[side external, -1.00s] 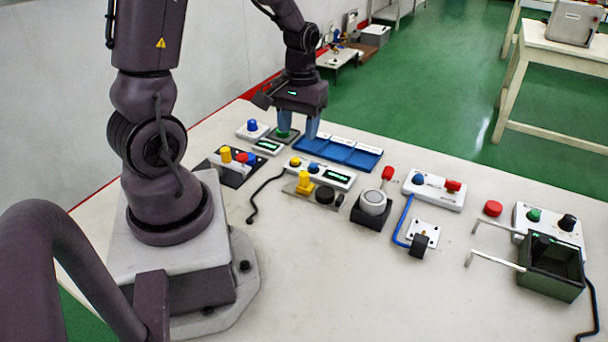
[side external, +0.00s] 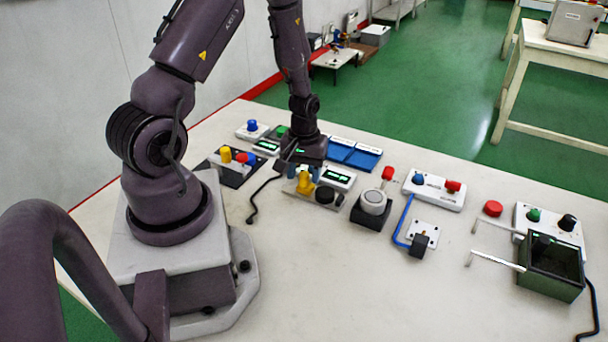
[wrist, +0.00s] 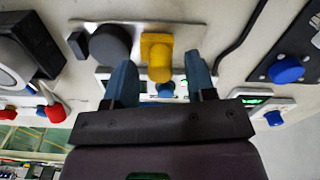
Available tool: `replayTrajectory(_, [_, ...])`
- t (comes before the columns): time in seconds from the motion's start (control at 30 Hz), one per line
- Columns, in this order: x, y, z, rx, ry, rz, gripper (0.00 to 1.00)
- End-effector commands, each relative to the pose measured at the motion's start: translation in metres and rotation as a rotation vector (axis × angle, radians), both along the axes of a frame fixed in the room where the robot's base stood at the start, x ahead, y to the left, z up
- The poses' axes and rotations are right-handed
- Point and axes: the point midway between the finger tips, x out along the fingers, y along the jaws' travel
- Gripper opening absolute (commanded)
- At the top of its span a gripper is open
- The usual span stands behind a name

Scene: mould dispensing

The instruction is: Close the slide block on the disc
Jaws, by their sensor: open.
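The slide block is a yellow block with a raised knob (side external: 305,186), on a thin metal plate (wrist: 185,36). It also shows in the wrist view (wrist: 159,58). The dark disc (side external: 325,195) lies on the same plate to its right; in the wrist view the disc (wrist: 112,45) is left of the block, with a small gap between them. A small black stop (wrist: 77,44) is on the disc's far side. My gripper (side external: 304,171) is open above the yellow block. In the wrist view its blue fingers are on either side of the block's near end; contact cannot be told.
A white box with a green display (side external: 338,178) stands just behind the plate. A black base with a round white top (side external: 373,203) is to the right. A dark panel with coloured knobs (side external: 232,172) is to the left. The table front is clear.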

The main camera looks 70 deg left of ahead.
Motion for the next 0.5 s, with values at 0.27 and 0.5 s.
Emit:
replayTrajectory(0.27, [-0.0001, -0.0002, -0.0108, 0.000, 0.000, 0.000, 0.50])
replayTrajectory(0.5, [0.0000, -0.0002, -0.0105, 0.000, 0.000, 0.000, 0.34])
